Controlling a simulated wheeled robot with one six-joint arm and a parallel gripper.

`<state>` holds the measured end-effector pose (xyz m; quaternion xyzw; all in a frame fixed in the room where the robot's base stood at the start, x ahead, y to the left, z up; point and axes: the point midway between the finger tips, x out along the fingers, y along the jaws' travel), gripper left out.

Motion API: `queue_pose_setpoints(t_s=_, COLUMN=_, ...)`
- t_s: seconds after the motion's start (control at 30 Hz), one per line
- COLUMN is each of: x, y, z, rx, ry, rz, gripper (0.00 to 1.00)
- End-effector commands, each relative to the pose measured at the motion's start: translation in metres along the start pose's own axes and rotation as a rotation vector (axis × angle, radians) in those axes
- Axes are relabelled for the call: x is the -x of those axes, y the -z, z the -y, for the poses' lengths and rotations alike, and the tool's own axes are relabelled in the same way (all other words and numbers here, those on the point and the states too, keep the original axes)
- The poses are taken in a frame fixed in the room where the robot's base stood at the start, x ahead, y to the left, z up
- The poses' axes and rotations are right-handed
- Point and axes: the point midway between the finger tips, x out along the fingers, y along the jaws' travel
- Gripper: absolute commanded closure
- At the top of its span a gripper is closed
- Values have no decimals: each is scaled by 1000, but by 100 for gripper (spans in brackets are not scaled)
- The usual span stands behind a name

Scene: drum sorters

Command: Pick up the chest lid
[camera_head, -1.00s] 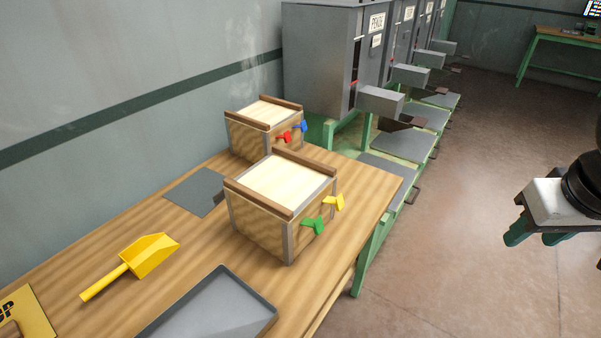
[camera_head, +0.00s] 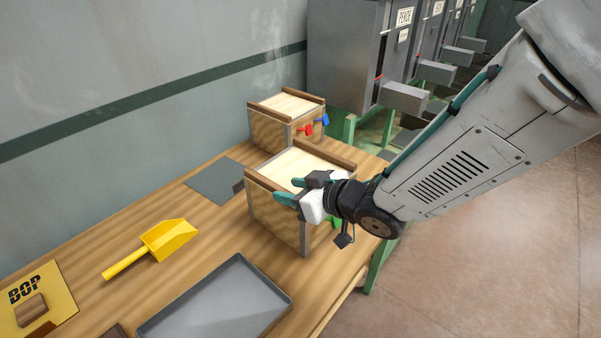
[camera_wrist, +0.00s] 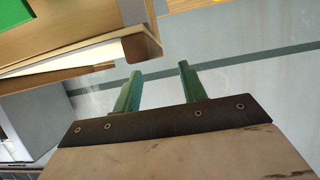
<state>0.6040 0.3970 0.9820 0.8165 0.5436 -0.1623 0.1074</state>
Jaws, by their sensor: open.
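Two wooden chests stand on the table, each with a pale lid edged by two dark brown bars. The near chest (camera_head: 272,217) has its lid (camera_head: 285,166) on top, partly hidden by my arm. The far chest (camera_head: 266,130) also has its lid (camera_head: 287,104) on. My gripper (camera_head: 286,191) is open and empty. In the head view it overlaps the near chest's front right; its exact height over the lid is hard to tell. In the wrist view, my green fingers (camera_wrist: 159,72) are apart, with a brown bar end (camera_wrist: 142,46) up and left of them, not between them.
A grey tray (camera_head: 215,302), a yellow scoop (camera_head: 168,240) and a yellow BOP panel (camera_head: 40,295) lie on the table (camera_head: 120,305). A flat grey plate (camera_head: 214,181) lies beside the chests. Grey machines (camera_head: 345,60) stand behind. The wall (camera_head: 120,60) runs along the left.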

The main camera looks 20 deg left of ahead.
Motion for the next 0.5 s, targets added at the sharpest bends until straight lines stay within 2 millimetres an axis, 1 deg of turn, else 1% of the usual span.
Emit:
queue_pose_setpoints(t_s=0.03, x=-6, y=0, z=0, rx=0, ry=1, rz=1, gripper=58)
queue_pose_setpoints(t_s=0.17, x=-21, y=0, z=-4, rx=0, ry=-1, rz=1, gripper=58)
queue_pose_setpoints(t_s=0.33, x=-47, y=0, z=-7, rx=-1, ry=-1, rz=1, gripper=58)
queue_pose_setpoints(t_s=0.4, x=-54, y=0, z=-8, rx=0, ry=-1, rz=1, gripper=58)
queue_pose_setpoints(t_s=0.5, x=-59, y=0, z=-8, rx=0, ry=-3, rz=1, gripper=58)
